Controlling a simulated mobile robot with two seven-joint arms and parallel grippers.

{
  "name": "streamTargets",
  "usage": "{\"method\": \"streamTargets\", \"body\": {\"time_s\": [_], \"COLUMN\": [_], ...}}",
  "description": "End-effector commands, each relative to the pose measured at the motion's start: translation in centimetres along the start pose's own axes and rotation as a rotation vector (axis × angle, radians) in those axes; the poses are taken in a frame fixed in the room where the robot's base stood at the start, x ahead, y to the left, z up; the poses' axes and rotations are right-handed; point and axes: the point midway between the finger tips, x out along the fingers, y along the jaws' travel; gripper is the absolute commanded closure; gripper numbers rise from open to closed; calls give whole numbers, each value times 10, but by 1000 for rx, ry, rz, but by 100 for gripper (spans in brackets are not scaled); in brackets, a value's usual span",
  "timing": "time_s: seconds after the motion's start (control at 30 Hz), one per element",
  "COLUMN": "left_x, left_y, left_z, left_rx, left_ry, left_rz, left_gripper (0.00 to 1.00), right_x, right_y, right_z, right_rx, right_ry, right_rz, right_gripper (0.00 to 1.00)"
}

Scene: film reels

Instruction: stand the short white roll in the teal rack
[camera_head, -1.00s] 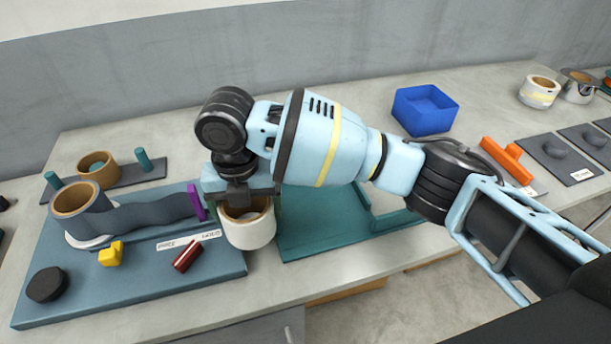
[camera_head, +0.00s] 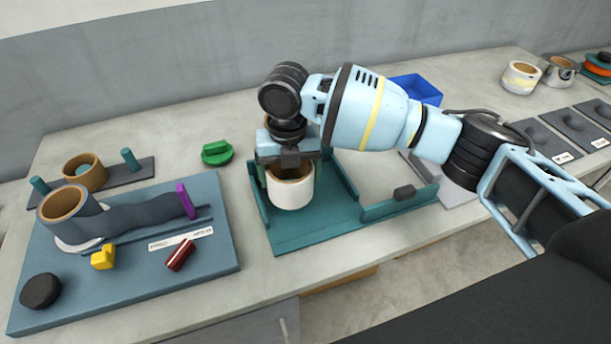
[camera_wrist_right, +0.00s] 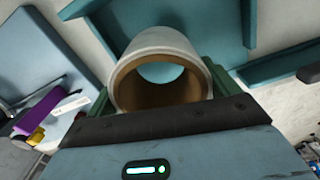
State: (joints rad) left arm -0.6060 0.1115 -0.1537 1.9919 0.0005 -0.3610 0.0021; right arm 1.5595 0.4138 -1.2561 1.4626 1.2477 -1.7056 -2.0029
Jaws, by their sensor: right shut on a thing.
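The short white roll (camera_head: 291,192) has a brown core and is held upright in my right gripper (camera_head: 288,170), over the left part of the teal rack (camera_head: 302,238). In the right wrist view the white roll (camera_wrist_right: 160,42) sits between the green fingers, with teal showing through its hole. I cannot tell whether its bottom touches the rack floor. The teal rack has low walls (camera_head: 400,203) and a bare floor at the front. It also shows in the right wrist view (camera_wrist_right: 218,20). My left gripper is not in view.
A blue-grey board (camera_head: 120,290) on the left holds a dark roll (camera_head: 68,212), a yellow block (camera_head: 103,257) and a red piece (camera_head: 181,254). A green object (camera_head: 217,153) lies behind. A blue bin (camera_head: 418,88) stands behind my right arm. A small dark block (camera_head: 404,192) is at the rack's right wall.

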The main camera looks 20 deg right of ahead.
Motion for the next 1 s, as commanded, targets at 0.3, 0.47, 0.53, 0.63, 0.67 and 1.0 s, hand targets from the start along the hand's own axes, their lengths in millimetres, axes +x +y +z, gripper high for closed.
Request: {"method": "streamTargets", "body": {"time_s": [0.3,0.47,0.53,0.63,0.67,1.0], "left_x": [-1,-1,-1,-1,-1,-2], "left_y": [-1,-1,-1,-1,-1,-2], "left_z": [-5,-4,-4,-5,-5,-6], "left_rx": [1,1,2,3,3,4], "left_ry": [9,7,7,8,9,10], "left_rz": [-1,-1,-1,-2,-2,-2], "left_gripper": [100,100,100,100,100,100], "right_x": [3,4,8,19,23,38], "right_y": [-34,-34,-34,-34,-34,-34], "right_z": [18,18,18,18,18,18], "right_rx": [0,0,0,1,1,1], "right_ry": [-1,-1,0,0,-1,-1], "right_rz": [0,1,0,-1,-1,0], "right_gripper": [42,42,42,42,42,42]}}
